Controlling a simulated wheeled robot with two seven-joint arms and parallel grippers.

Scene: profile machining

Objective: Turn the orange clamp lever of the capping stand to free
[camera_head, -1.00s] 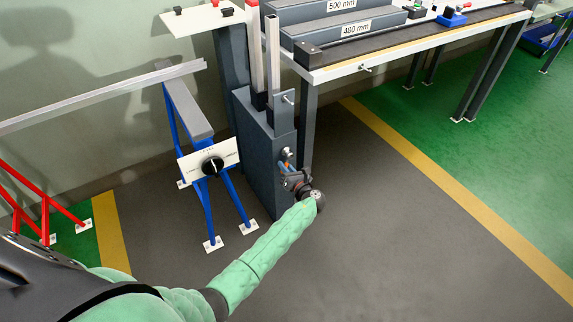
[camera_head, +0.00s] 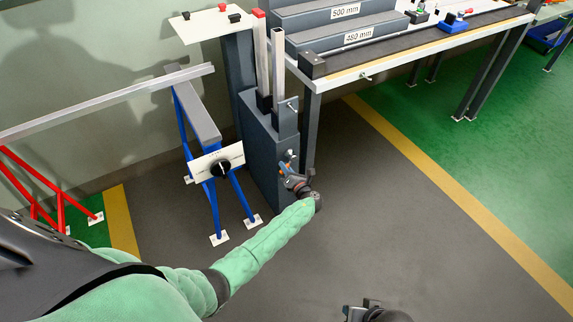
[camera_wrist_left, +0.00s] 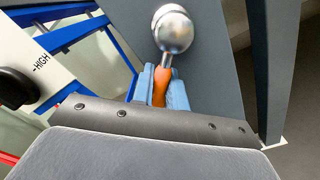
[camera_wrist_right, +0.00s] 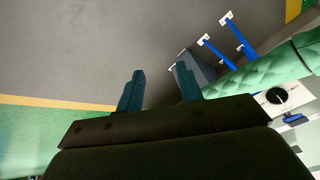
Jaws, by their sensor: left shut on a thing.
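The capping stand (camera_head: 262,150) is a dark grey upright body with two light square uprights in its top. A silver knob on its side shows in the left wrist view (camera_wrist_left: 174,30). The orange clamp lever (camera_wrist_left: 161,86) runs from this knob down between the light blue fingers of my left gripper (camera_wrist_left: 162,80). They are shut on it and hide part of it. In the head view the left gripper (camera_head: 290,176) is at the stand's lower right side. My right gripper (camera_wrist_right: 159,72) is open, with nothing between its fingers, over the floor.
A blue-legged support (camera_head: 199,118) with a black dial on a white plate (camera_head: 217,164) stands left of the stand. A long light profile (camera_head: 110,102) crosses above it. A workbench (camera_head: 400,58) with grey blocks is behind, right. The grey floor (camera_head: 400,200) is clear.

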